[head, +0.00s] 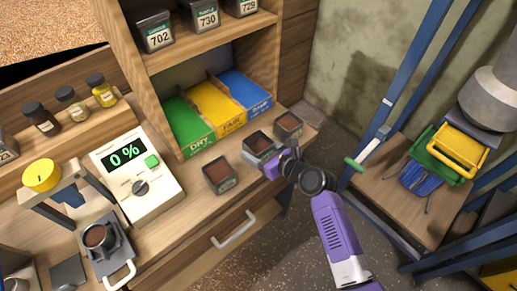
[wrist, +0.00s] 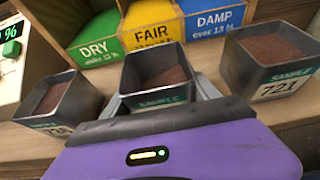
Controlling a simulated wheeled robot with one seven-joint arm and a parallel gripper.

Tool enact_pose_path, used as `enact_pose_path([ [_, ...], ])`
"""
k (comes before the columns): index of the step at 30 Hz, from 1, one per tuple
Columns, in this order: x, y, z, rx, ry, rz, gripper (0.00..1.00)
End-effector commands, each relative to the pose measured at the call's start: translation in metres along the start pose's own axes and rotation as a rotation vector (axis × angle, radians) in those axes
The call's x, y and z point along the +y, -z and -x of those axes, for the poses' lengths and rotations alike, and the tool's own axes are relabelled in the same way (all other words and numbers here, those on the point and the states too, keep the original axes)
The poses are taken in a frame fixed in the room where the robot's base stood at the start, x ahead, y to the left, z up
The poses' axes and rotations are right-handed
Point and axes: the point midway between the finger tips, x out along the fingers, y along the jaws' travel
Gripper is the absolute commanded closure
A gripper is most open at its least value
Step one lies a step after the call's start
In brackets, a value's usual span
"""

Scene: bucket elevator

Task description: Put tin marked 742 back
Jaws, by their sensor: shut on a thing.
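My gripper (head: 276,162) is shut on the middle one of three open dark metal tins on the counter. This held tin (head: 258,143) is filled with brown grains; in the wrist view (wrist: 158,78) its green SAMPLE strip shows, but its number is hidden behind my gripper (wrist: 160,105). It stands upright, in front of the yellow FAIR bin; I cannot tell whether it touches the counter. I cannot read 742 on any tin. The left tin (wrist: 60,103) has a label too cut off to read. The right tin (wrist: 270,62) is marked 721.
Behind stand the green DRY bin (head: 186,126), yellow FAIR bin (head: 216,108) and blue DAMP bin (head: 245,92). The shelf (head: 205,45) above holds tins 702 (head: 155,32), 730 (head: 202,14) and 729. A meter (head: 136,175) reading 0 % stands left. Blue posts (head: 400,90) rise at right.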

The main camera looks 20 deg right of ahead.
Motion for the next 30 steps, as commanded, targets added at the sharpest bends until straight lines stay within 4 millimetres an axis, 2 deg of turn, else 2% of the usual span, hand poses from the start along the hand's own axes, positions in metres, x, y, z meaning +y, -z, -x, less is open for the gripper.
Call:
enact_pose_path([
  [5, 0.000, 0.003, -0.001, -0.001, 0.000, 0.000, 0.83],
  [6, 0.000, 0.002, -0.001, -0.001, 0.000, 0.000, 0.23],
  [8, 0.000, 0.002, -0.001, 0.000, 0.000, 0.000, 0.12],
  [9, 0.000, 0.002, -0.001, 0.000, 0.000, 0.000, 0.09],
  [20, 0.000, -0.002, 0.001, 0.000, 0.000, 0.001, 0.09],
  [23, 0.000, 0.000, 0.012, 0.000, 0.001, -0.001, 0.09],
  [30, 0.000, 0.000, 0.059, 0.000, 0.002, -0.001, 0.09],
])
